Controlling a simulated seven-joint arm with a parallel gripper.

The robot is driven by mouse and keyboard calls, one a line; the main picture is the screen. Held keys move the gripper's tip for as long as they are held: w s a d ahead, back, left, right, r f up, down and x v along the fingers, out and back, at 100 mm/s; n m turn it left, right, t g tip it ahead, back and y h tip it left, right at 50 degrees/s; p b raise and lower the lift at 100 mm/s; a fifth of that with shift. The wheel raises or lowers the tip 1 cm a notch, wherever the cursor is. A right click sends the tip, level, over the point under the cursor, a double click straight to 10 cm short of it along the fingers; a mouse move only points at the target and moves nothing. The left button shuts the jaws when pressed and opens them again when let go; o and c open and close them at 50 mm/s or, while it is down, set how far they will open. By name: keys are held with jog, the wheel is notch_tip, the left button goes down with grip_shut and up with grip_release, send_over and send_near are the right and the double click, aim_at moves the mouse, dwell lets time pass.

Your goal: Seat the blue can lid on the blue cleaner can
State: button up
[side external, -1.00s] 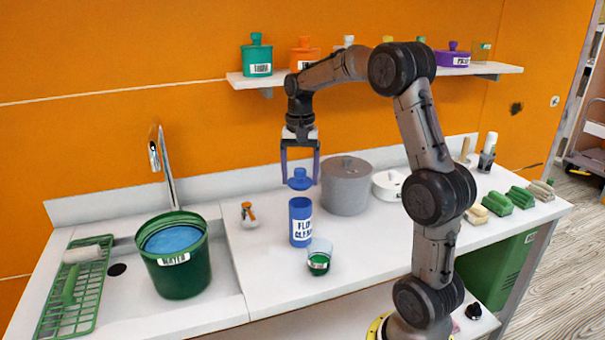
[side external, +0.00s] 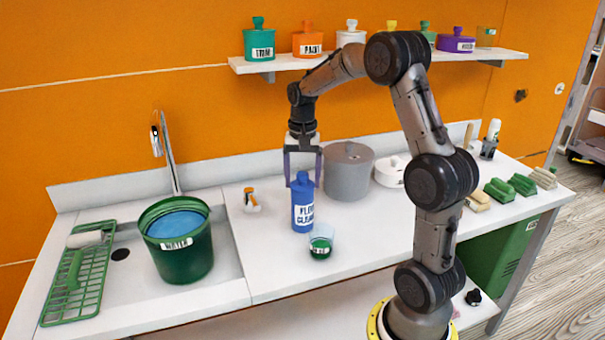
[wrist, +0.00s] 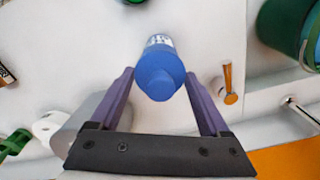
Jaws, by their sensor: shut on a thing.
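The blue cleaner can (side external: 303,214) stands upright on the white counter with a white label on its front. The blue can lid (side external: 302,180) is at the can's top, with no clear gap between them in the side view. In the wrist view the lid (wrist: 159,77) covers the can's mouth, and part of the can's label (wrist: 160,41) shows beyond it. My gripper (side external: 303,183) points straight down, its two purple fingers on either side of the lid, shut on it. Whether the lid is fully seated is hidden from these angles.
A small orange-and-white item (side external: 251,200) and a green water bucket (side external: 182,262) are to the left.

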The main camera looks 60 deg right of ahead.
jog(key=shift+f, duration=0.1)
jog(key=o, duration=1.2)
notch_tip(320, 180, up, 14)
jog(key=a+r+n+t, duration=0.1)
jog(key=a+r+n, duration=0.1)
jog(key=a+r, duration=0.3)
jog(key=s+a+n+t, duration=0.25)
jog(key=s+a, duration=0.45)
jog(key=a, duration=0.4)
jog(key=s+a+f+n, duration=0.2)
jog(key=s+f+n, duration=0.1)
jog(key=s+a+f+n+t, duration=0.1)
jog(key=s+a+f+n, duration=0.1)
jog(key=s+f+n, duration=0.1)
jog(key=s+a+f+n+t, duration=0.1)
jog(key=s+a+f+n, duration=0.1)
jog(key=s+f+n, duration=0.1)
jog(key=shift+s+a+f, duration=0.3)
jog(key=shift+s+f, duration=0.45)
jog(key=shift+f, duration=0.2)
